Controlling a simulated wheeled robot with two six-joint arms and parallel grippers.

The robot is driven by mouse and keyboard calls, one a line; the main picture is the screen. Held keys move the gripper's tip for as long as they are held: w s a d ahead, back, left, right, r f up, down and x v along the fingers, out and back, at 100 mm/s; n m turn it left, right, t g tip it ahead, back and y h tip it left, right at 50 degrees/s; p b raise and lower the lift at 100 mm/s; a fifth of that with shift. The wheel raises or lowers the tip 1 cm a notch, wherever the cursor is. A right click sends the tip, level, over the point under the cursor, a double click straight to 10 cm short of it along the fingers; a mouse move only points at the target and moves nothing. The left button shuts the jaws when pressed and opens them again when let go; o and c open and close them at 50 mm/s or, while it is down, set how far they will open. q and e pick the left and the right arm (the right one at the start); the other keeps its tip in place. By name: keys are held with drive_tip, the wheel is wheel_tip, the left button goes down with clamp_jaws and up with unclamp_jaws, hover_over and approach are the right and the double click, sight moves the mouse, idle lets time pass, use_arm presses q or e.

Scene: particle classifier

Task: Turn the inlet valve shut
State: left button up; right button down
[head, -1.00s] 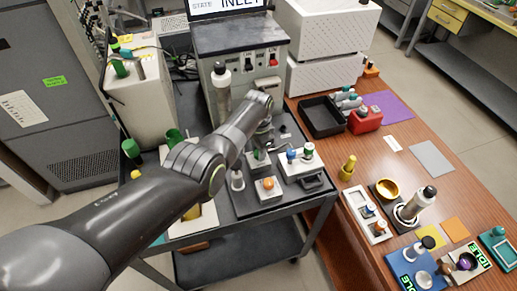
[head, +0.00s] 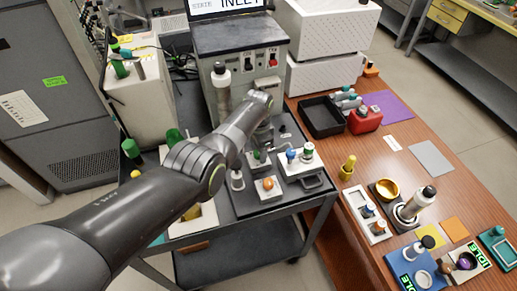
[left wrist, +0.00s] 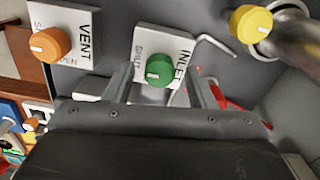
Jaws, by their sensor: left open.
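The inlet valve is a green knob (left wrist: 159,69) on a white plate (left wrist: 176,43) marked INLET and SHUT in the left wrist view. A short white mark shows on the knob's lower left side. My left gripper (left wrist: 160,84) is open, with one finger on each side of the knob. I cannot tell whether either finger touches it. In the head view, my left gripper (head: 262,141) is by the inlet valve (head: 257,157) on the dark panel of the cart, partly hidden by my arm. My right gripper is not in view.
An orange VENT knob (left wrist: 50,43) sits beside the inlet plate, and a yellow knob (left wrist: 250,23) on a metal pipe is on the other side. A bent metal rod (left wrist: 216,46) lies between. The wooden table (head: 330,176) holds several fixtures to the right.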

use_arm(q)
wheel_tip(320, 180, up, 6)
drive_tip(key=shift+r+p, duration=0.25)
drive_tip(key=shift+p, duration=0.65)
wheel_tip(320, 180, up, 11)
drive_tip(key=b, duration=0.1)
drive_tip(key=shift+b, duration=0.4)
drive_tip(key=shift+f, duration=0.15)
